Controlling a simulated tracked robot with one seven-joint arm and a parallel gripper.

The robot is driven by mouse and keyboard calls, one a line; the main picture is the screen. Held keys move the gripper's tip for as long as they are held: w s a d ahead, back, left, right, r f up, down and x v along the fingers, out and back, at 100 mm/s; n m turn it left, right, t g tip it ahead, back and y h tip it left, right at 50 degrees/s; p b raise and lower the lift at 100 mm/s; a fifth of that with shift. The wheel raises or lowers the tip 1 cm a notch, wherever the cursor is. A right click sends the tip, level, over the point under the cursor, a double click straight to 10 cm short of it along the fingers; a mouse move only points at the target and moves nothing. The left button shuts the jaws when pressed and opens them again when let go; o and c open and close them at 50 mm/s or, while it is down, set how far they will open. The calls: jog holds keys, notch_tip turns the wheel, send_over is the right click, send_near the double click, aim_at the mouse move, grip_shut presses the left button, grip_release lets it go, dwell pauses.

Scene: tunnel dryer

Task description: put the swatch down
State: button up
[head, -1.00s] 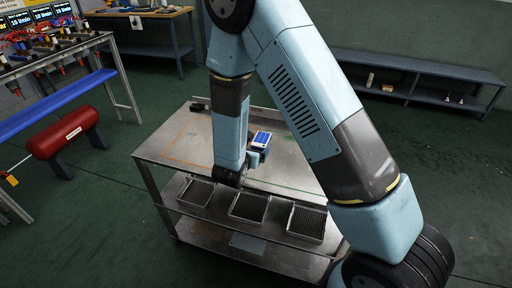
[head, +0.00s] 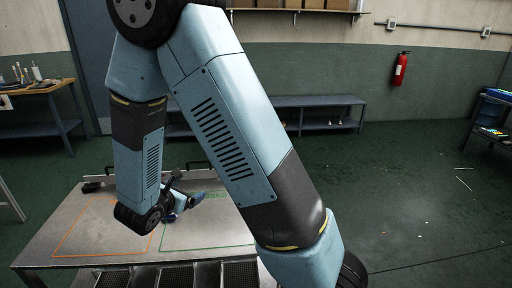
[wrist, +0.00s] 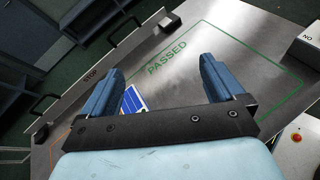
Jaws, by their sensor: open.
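The swatch (wrist: 133,101) is a blue piece with white edging in the wrist view. It shows beside the inner side of the left finger, and the gripper bar hides its near part. I cannot tell whether it lies flat on the metal top or touches the finger. My gripper (wrist: 162,65) is open, its two blue fingers wide apart over the metal table (wrist: 185,35). A green outline marked PASSED (wrist: 167,58) is on that top. In the head view my gripper (head: 188,203) is low over the table, by the left edge of the green outline; the swatch is not discernible there.
An orange outline (head: 75,235) lies left of the green one (head: 208,247). Mesh trays (head: 175,275) sit below the front edge.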

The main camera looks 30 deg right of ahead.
jog(key=s+d+r+m+g, duration=0.7)
jog(key=s+d+r+m, duration=0.4)
jog(key=d+r+m, duration=0.25)
jog(key=s+r+m+t+y, duration=0.2)
jog(key=s+r+m+y, duration=0.6)
jog(key=s+r+m, duration=0.2)
jog(key=shift+s+a+r+m+t+y, duration=0.2)
jog(key=shift+s+m+t+y, duration=0.35)
jog(key=shift+s, duration=0.75)
